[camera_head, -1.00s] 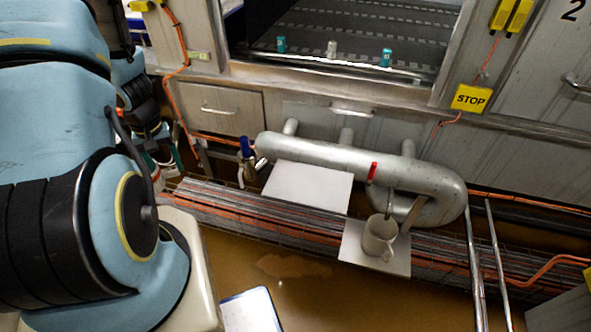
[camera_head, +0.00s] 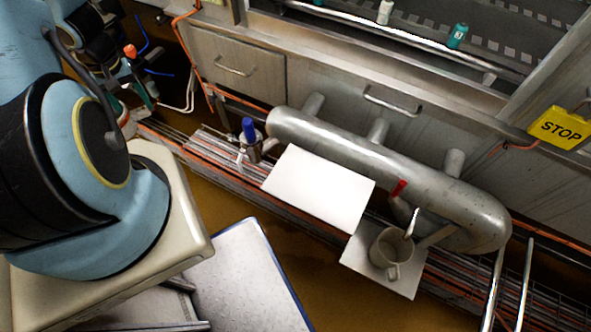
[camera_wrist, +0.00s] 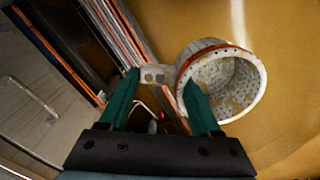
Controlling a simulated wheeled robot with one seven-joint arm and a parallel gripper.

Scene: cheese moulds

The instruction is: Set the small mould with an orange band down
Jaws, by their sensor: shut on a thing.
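The small mould (camera_wrist: 222,80) is a whitish, speckled cup with a thin orange-red band round it. It shows in the wrist view, tilted, with its open mouth facing right and toward the camera. My gripper (camera_wrist: 160,82) has two green fingers and is shut on the mould. A pale tab with holes (camera_wrist: 153,75) shows between the fingertips and reaches toward the mould. The right finger covers part of the mould's near side. I cannot make out the mould in the head view.
A grey mug-like vessel (camera_head: 388,252) stands on a white plate (camera_head: 355,262) beside a thick metal pipe (camera_head: 375,160). A bare white plate (camera_head: 318,188) lies to its left. A blue-handled valve (camera_head: 249,138) is near the pipe's left end. A grey blue-edged panel (camera_head: 245,282) is below.

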